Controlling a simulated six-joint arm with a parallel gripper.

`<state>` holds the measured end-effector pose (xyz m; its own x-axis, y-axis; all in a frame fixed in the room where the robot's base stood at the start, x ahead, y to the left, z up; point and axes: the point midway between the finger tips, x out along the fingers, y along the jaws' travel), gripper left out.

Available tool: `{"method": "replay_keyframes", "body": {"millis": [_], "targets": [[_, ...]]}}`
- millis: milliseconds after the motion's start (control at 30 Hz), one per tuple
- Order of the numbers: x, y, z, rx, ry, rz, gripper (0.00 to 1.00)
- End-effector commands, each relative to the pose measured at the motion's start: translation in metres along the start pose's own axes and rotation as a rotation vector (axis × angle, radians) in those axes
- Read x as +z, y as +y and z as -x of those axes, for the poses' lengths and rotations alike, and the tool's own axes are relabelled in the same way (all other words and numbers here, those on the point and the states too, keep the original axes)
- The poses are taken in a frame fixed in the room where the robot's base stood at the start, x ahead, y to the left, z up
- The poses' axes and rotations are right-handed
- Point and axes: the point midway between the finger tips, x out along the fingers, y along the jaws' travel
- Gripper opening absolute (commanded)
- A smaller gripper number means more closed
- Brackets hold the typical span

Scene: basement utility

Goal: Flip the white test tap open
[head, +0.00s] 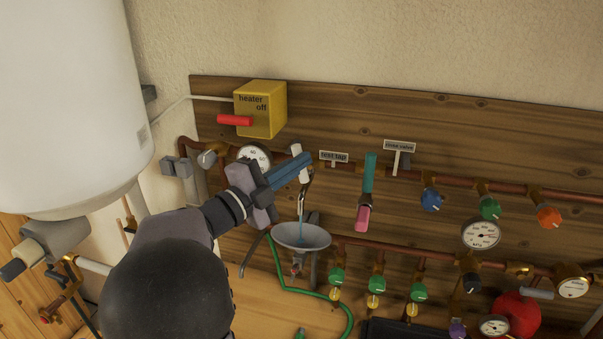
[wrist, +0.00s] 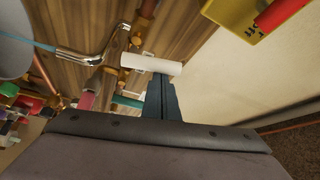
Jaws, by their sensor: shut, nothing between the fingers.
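In the wrist view the white handle (wrist: 140,62) lies across the picture just beyond my fingertips. Its metal spout (wrist: 100,55) curves over a grey basin (head: 301,237), and a thin blue stream runs from the spout into it. My gripper (head: 306,160) is shut and empty, with its blue fingers right beside the handle. In the wrist view the fingertips (wrist: 160,78) overlap the handle's edge; I cannot tell whether they touch.
The yellow heater box (head: 262,110) with a red lever is above left of the tap. A teal-and-pink valve handle (head: 369,172) hangs to the right. Copper pipes with several coloured knobs and gauges run further right. A white tank (head: 70,90) stands at left.

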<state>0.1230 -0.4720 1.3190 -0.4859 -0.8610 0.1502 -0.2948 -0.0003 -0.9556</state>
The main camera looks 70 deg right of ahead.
Motion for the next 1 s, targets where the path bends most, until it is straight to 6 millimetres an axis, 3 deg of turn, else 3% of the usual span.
{"method": "replay_keyframes", "body": {"millis": [33, 1000], "targets": [[0.004, 0.007, 0.003, -0.023, -0.001, 0.037, 0.0], [0.038, 0.018, 0.023, -0.49, 0.003, 0.831, 0.0]]}}
